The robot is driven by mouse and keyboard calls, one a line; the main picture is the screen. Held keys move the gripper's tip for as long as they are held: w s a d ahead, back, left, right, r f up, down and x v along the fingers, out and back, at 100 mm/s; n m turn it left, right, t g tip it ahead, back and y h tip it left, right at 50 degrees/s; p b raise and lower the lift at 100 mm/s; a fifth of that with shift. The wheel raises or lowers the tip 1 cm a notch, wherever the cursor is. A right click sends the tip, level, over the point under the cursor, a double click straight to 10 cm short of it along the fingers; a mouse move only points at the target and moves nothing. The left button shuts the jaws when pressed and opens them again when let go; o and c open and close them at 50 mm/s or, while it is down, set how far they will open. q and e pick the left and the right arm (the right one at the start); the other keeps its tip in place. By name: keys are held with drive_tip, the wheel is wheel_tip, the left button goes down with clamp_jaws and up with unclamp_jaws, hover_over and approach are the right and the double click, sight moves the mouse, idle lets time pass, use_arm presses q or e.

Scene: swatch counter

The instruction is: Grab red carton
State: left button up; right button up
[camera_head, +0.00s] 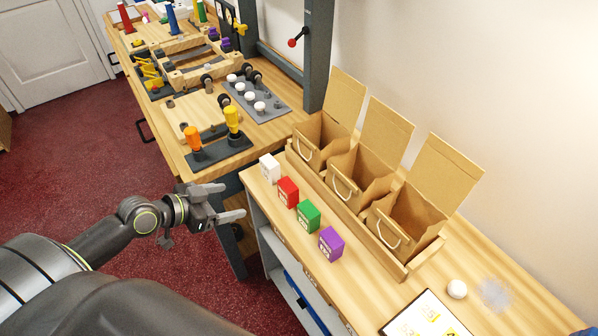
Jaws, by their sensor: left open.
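The red carton (288,192) stands upright on the wooden counter, second in a row of small cartons. A white carton (269,168) stands just behind it, and a green carton (307,215) and a purple carton (330,243) stand nearer to me. My left gripper (238,202) is open and empty. In the picture it is to the left of the red carton, by the counter's left edge, and apart from it. My right gripper is not in view.
Three open cardboard boxes (404,216) stand in a wooden tray (345,216) right of the cartons. A white round object (457,289) and a framed card (428,316) lie at the near right. A workbench (180,150) with tools and pegs adjoins at the back.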

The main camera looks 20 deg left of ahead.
use_arm(q)
wheel_tip(320, 180, up, 2)
drive_tip(key=d+h, duration=0.1)
drive_tip(key=d, duration=0.1)
drive_tip(key=p, duration=0.3)
approach(282, 190)
drive_tip(key=shift+m, duration=0.4)
drive_tip(key=x, duration=0.6)
drive_tip(key=shift+w+d+r, duration=0.15)
drive_tip(key=shift+w+d, duration=0.05)
drive_tip(key=shift+d, duration=0.05)
drive_tip(key=shift+w+d+f, duration=0.25)
drive_tip(key=shift+w, duration=0.2)
drive_tip(key=p+x, duration=0.1)
drive_tip(key=x, duration=0.2)
drive_tip(key=shift+w+d+f+p, duration=0.15)
drive_tip(key=shift+w+f+p, duration=0.15)
drive_tip(key=shift+p, duration=0.1)
drive_tip(key=shift+w+d+f, duration=0.1)
drive_tip(key=shift+w+f, duration=0.05)
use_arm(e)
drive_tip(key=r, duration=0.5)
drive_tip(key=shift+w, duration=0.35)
use_arm(q)
drive_tip(key=c, duration=1.1)
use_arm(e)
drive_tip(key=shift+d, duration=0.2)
